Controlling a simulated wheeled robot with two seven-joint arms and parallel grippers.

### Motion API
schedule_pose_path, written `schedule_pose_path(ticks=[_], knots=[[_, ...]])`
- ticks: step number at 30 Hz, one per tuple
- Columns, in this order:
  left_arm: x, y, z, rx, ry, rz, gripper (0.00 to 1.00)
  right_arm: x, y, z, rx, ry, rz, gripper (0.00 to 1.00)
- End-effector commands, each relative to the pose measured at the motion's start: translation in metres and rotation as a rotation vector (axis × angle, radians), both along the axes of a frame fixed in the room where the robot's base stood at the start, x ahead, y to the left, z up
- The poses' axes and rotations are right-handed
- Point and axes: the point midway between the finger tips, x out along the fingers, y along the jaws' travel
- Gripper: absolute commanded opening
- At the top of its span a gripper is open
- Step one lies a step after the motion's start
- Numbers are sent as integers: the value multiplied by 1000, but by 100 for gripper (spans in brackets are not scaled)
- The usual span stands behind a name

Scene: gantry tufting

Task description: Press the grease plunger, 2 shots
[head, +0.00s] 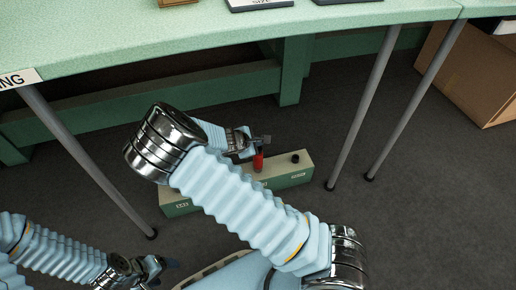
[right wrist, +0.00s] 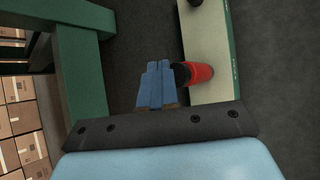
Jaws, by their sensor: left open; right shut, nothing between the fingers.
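The grease plunger (head: 258,163) is a red cylinder standing on the cream top of a low green box (head: 292,178) on the floor. In the right wrist view the red plunger (right wrist: 200,73) has a dark end beside my fingertips. My right gripper (head: 262,141) is shut and empty, right at the plunger's upper end; it also shows in the right wrist view (right wrist: 160,70). I cannot tell whether the fingertips touch the plunger. My left gripper (head: 165,266) is open and empty, low at the left, away from the box. My right arm hides part of the box.
A black knob (head: 295,157) stands on the box's right part. A green table (head: 190,40) with grey legs (head: 365,95) and a green under-frame (head: 290,75) overhangs behind. A cardboard box (head: 475,75) stands at the far right.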

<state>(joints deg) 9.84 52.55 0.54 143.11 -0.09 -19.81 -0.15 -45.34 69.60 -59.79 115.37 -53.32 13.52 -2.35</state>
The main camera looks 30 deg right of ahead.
Motion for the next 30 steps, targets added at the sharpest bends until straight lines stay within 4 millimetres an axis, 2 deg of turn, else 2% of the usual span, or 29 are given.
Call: schedule_pose_path(ticks=[23,30], knots=[[0,0,0,0,0,0,73,0,0,0,0,0,0,0],[0,0,-8,0,0,0,73,0,0,-7,0,0,0,0]])
